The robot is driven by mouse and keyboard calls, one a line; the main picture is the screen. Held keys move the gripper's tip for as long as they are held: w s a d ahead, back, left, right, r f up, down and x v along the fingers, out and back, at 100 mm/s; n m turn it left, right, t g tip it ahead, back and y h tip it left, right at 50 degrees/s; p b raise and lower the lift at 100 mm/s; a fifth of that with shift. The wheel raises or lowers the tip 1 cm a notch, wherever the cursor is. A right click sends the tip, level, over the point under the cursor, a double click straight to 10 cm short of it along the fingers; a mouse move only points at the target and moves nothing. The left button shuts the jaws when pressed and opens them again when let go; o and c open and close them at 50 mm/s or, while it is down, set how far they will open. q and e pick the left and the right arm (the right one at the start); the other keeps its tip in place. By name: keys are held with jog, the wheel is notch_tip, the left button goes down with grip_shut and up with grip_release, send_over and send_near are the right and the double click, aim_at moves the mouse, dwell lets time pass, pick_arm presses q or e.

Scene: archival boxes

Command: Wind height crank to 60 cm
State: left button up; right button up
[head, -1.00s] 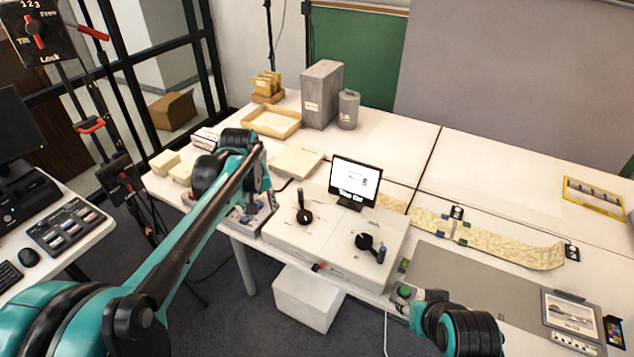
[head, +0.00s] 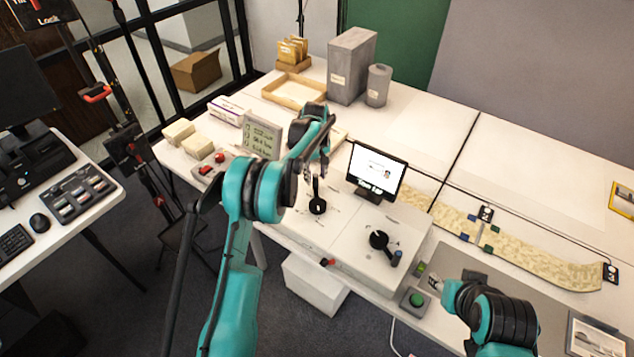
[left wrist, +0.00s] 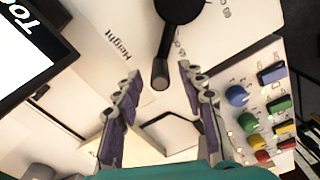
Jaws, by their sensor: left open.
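The black height crank (head: 317,206) stands on the left part of the white control box (head: 345,262). In the left wrist view its hub and arm (left wrist: 182,8) are beside the printed word "Height", and its handle (left wrist: 160,74) points down between my fingers. My left gripper (left wrist: 160,80) is open, with one purple-padded finger on each side of the handle and visible gaps. In the head view my left gripper (head: 314,174) is just above the crank, partly hidden by its wrist. My right gripper (head: 437,286) is low at the right; its jaws are too small to judge.
A second black crank (head: 382,243) is on the box's right. A green button (head: 416,300) is near my right gripper. A panel of coloured buttons (left wrist: 262,105) lies beside my left gripper.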

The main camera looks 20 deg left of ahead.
aim_at(318, 194)
pick_arm(q)
jog(key=shift+f+b, duration=0.3)
jog(key=shift+f, duration=1.4)
grip_shut()
